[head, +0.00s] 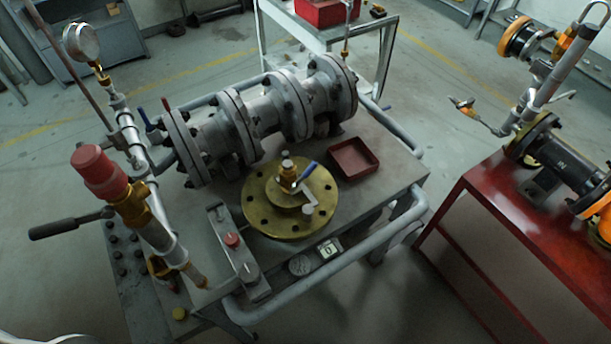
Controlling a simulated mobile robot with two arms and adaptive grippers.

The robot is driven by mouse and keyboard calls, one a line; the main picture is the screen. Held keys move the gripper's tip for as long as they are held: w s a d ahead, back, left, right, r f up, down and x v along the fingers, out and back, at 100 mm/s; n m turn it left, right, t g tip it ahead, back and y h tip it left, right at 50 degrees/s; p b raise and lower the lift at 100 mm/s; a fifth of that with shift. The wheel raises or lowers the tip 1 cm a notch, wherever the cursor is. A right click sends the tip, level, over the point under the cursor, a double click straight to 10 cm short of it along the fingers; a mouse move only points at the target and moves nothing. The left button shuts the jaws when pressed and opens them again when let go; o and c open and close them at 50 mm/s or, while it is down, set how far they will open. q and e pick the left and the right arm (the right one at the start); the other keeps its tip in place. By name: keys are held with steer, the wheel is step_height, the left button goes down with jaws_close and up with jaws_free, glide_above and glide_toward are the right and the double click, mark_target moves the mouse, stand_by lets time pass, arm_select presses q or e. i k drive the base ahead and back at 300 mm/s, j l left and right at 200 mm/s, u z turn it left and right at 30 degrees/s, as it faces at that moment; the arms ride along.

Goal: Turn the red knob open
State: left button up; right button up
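A large red cylindrical knob or cap (98,170) sits on top of a brass valve body (134,204) on the left side of the cart. It leans a little to the upper left in the picture. A small red knob (232,240) is on the grey control box (240,262) at the front of the cart. I cannot tell from the picture which of these is the task's red knob, nor how far either is turned. Neither of my grippers is clearly in view. A pale curved edge shows at the bottom left corner, and I cannot tell what it is.
A black lever (70,224) sticks out left. Cart rails (330,276) edge the front. A red bench (500,240) stands right.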

mark_target(232, 239)
steer(key=j+u, duration=0.15)
steer(key=u, duration=0.2)
steer(key=i+j+u, duration=0.1)
steer(key=u, duration=0.25)
steer(key=k+j+z, duration=0.2)
steer(key=i+j, duration=0.05)
steer(key=i, duration=0.05)
